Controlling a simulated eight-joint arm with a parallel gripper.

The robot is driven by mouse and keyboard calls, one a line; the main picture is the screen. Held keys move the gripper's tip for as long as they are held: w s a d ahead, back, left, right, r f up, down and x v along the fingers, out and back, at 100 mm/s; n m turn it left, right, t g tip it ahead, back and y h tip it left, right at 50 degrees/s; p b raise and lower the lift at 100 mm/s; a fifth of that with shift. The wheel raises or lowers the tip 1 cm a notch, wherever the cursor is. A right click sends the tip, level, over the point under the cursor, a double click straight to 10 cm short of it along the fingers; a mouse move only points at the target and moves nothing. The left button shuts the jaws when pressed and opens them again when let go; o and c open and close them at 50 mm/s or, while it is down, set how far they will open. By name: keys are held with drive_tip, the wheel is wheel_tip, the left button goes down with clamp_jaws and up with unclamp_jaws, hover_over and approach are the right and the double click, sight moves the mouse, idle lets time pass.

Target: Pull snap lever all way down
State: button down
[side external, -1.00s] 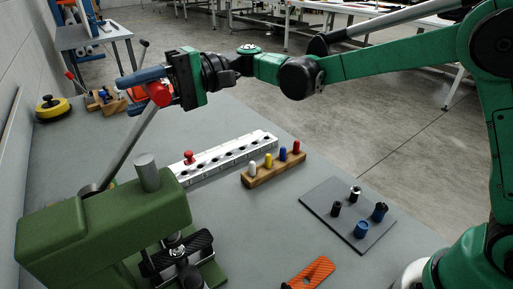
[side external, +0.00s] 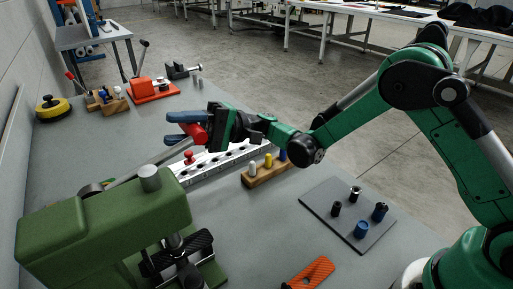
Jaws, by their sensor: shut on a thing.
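The snap press (side external: 95,225) is a green machine at the lower left. Its snap lever (side external: 145,170) is a grey rod sloping up and right from behind the press to a red knob (side external: 195,135). My gripper (side external: 178,128), with blue fingers, is shut on the knob end of the lever, above the white rack. The fingers partly hide the rod's end. The lever is tilted low, a little above horizontal. A black part with a dark plate (side external: 180,252) sits under the press head.
A white rack (side external: 225,158) with holes and a red peg lies just below the gripper. A wooden block (side external: 268,172) with coloured pegs is to its right. A grey plate (side external: 345,205) carries several small cylinders. An orange piece (side external: 310,272) lies at the front.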

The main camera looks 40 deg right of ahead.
drive_tip(key=shift+d+f, duration=0.2)
drive_tip(key=shift+f, duration=0.85)
drive_tip(key=shift+d+f, duration=0.15)
drive_tip(key=shift+f, duration=0.9)
